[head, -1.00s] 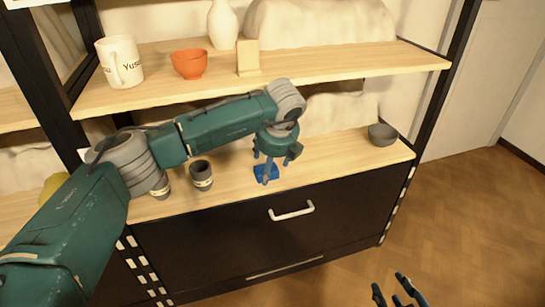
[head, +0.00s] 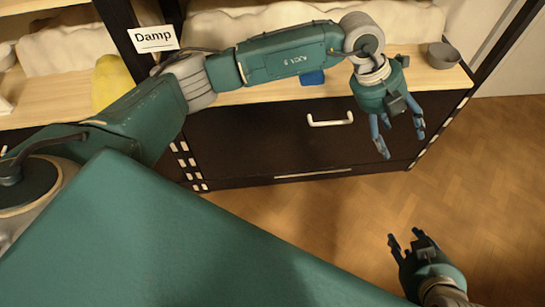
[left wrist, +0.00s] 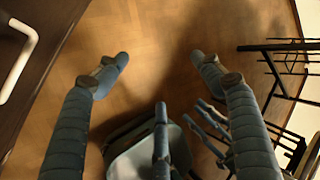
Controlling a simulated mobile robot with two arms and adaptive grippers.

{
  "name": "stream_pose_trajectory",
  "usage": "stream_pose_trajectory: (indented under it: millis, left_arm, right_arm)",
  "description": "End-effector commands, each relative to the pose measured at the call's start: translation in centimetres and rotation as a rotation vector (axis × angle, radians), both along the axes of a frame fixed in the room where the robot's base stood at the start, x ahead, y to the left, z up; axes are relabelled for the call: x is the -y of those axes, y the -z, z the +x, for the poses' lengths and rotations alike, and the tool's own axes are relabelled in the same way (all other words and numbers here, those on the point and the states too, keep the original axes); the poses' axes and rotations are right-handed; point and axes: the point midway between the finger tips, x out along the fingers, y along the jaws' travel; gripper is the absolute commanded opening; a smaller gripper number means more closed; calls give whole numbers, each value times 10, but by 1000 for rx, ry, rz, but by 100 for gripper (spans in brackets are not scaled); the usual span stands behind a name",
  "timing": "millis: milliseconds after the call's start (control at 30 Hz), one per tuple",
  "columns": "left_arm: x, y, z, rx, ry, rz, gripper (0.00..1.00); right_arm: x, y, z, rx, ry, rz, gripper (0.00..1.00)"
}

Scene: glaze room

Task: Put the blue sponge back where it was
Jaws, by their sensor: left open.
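The blue sponge (head: 312,78) lies on the wooden shelf board (head: 430,78) above the black drawer, partly hidden behind my left arm. My left gripper (head: 400,140) is open and empty. It hangs in front of the drawer's right part, to the right of the sponge and apart from it.
A grey bowl (head: 443,55) stands at the shelf's right end. A "Damp" sign (head: 153,38) is on the rack's upright, with a yellow thing (head: 112,82) to its left. The drawer has a white handle (head: 330,119). Wooden floor (head: 500,180) is open at right.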

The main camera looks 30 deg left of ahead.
Motion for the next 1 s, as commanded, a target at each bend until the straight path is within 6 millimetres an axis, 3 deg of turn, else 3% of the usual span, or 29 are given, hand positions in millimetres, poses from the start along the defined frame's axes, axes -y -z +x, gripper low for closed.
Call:
stream_pose_trajectory:
  millis: [33,100,167,200,267,300,367,433,467,533,600,667,700,800,900,1000]
  left_arm:
    - [42,-9,-30,-31,57,-166,67]
    - [94,-43,-65,-60,108,-437,67]
    - [125,-89,-90,-84,106,-703,67]
    - [135,-126,-98,-94,73,-888,67]
    - [131,-176,-97,-108,-24,-1140,67]
    - [117,-204,-87,-112,-119,-1293,67]
    - [83,-231,-65,-122,-301,-1487,67]
    - [29,-238,-34,-136,-568,-1656,67]
    - [3,-231,-22,-146,-695,-1705,67]
    - [-58,-198,0,-173,-1003,-1762,67]
    - [-109,-149,7,-215,-1294,-1744,67]
    - [-147,-100,0,-262,-1527,-1682,67]
    - [-167,-66,-11,-298,-1669,-1619,67]
    - [-203,10,-55,-405,-1964,-1419,67]
    - [-221,65,-108,-514,-2153,-1208,67]
    - [-227,98,-153,-600,-2258,-1038,67]
  right_arm:
    - [0,0,0,0,0,0,40]
    - [0,0,0,0,0,0,40]
    - [0,0,0,0,-1,1,40]
    - [0,0,0,0,-1,1,40]
    - [0,0,0,0,-1,1,40]
    - [0,0,0,0,-1,1,40]
    - [0,0,0,0,-1,1,40]
    - [0,0,0,0,-1,1,40]
    - [0,0,0,0,-1,1,40]
    - [0,0,0,1,-1,1,40]
    - [0,0,0,0,-1,1,40]
    - [0,0,0,0,-1,1,40]
    - [0,0,0,0,-1,1,40]
    - [0,0,0,0,0,0,40]
    - [0,0,0,0,0,0,40]
    - [0,0,0,0,0,0,40]
